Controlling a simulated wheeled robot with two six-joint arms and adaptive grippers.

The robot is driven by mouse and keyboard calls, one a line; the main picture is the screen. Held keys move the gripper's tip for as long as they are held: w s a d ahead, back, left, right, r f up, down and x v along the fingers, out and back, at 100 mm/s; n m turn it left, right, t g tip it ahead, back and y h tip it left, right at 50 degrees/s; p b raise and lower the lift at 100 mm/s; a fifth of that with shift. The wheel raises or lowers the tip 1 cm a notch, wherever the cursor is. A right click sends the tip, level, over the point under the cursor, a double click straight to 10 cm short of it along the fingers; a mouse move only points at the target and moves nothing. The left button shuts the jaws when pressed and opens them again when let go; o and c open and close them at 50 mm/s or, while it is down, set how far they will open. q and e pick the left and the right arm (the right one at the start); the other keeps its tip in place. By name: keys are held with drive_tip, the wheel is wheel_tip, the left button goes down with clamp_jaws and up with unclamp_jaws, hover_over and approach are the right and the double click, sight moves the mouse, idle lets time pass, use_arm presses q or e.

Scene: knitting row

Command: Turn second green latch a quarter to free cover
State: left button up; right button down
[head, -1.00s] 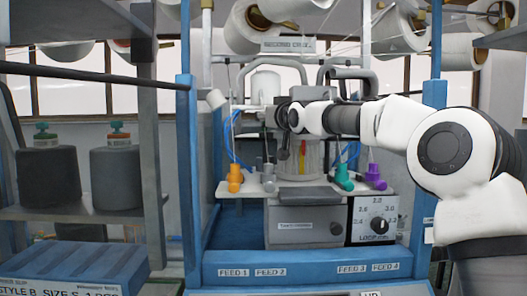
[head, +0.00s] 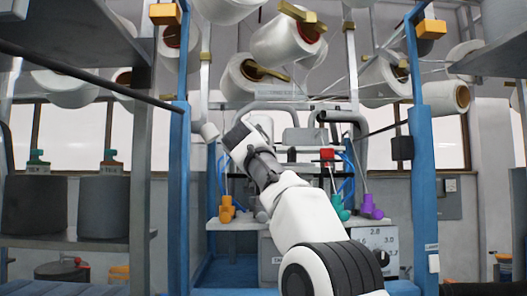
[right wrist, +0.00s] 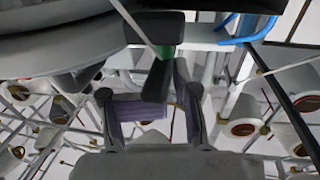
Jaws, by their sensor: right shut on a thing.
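My right arm comes in from the lower right of the head view and reaches up to the left over the knitting machine; its gripper is hidden there behind my own wrist. In the right wrist view, the right gripper (right wrist: 167,88) is closed around a dark lever (right wrist: 158,82) hanging below a green collar (right wrist: 164,51), which looks like a green latch. A large grey rounded body (right wrist: 60,42), perhaps the cover, is above left of it. The latch's exact angle is hard to tell. No other green latch is clearly visible. My left gripper is not in view.
Blue posts (head: 423,170) flank the machine. An orange feeder (head: 227,208), a teal feeder (head: 339,206) and a purple feeder (head: 371,206) stand on its plate. A red block (head: 327,155) is right of my arm. White yarn cones (head: 288,40) hang above.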

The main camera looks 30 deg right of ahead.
drive_tip(key=shift+w+a+r+m+g+h+p, duration=0.25)
drive_tip(key=shift+w+a+m+g+h+p, duration=0.3)
drive_tip(key=shift+a+g+h+p, duration=0.2)
drive_tip(key=shift+s+d+f+m+g+h+p, duration=0.2)
drive_tip(key=shift+d+m+g+h+p, duration=0.15)
drive_tip(key=shift+m+g+h+p, duration=0.35)
drive_tip(key=shift+d, duration=0.1)
